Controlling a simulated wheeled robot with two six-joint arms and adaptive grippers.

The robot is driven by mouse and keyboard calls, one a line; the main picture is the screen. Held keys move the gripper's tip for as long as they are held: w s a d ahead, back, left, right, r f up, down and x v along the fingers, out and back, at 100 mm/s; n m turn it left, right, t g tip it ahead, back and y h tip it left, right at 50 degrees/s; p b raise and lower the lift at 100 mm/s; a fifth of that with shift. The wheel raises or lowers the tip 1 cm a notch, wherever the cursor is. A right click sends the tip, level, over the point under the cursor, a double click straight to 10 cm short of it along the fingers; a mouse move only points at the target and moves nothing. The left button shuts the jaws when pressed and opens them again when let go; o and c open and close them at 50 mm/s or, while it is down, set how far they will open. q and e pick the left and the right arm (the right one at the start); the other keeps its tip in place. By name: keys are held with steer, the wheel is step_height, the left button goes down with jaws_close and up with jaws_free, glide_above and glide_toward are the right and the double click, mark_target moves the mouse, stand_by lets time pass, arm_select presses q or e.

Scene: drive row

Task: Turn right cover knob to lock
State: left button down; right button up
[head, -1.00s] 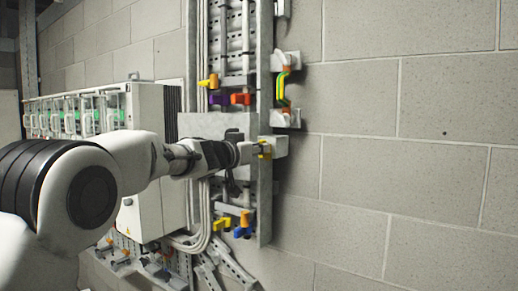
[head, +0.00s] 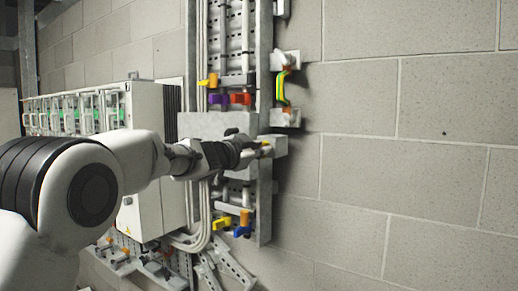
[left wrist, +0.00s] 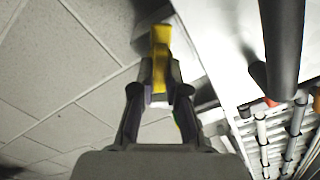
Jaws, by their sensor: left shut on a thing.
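The right cover knob (head: 266,153) is yellow and sits at the right side of a grey cover box (head: 205,124) on the wall rack. My left gripper (head: 262,148) reaches it from the left and hides part of it. In the left wrist view, the knob (left wrist: 161,45) stands between the fingertips of the left gripper (left wrist: 159,82), which is shut on it. My right gripper is not in view.
Orange, purple and red handles (head: 219,99) are above the cover. Yellow, blue and orange handles (head: 243,230) are below it. A white cabinet row (head: 75,110) stands behind my left arm. The block wall (head: 420,170) at right is bare.

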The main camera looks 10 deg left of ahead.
arm_select(q)
steer(key=m+b, duration=0.2)
steer(key=m, duration=0.9)
steer(key=shift+d+f+b, duration=0.1)
steer(key=shift+f+b, duration=0.05)
steer(key=shift+b, duration=0.15)
stand_by(0.3)
steer(key=c, duration=1.2)
jaws_free()
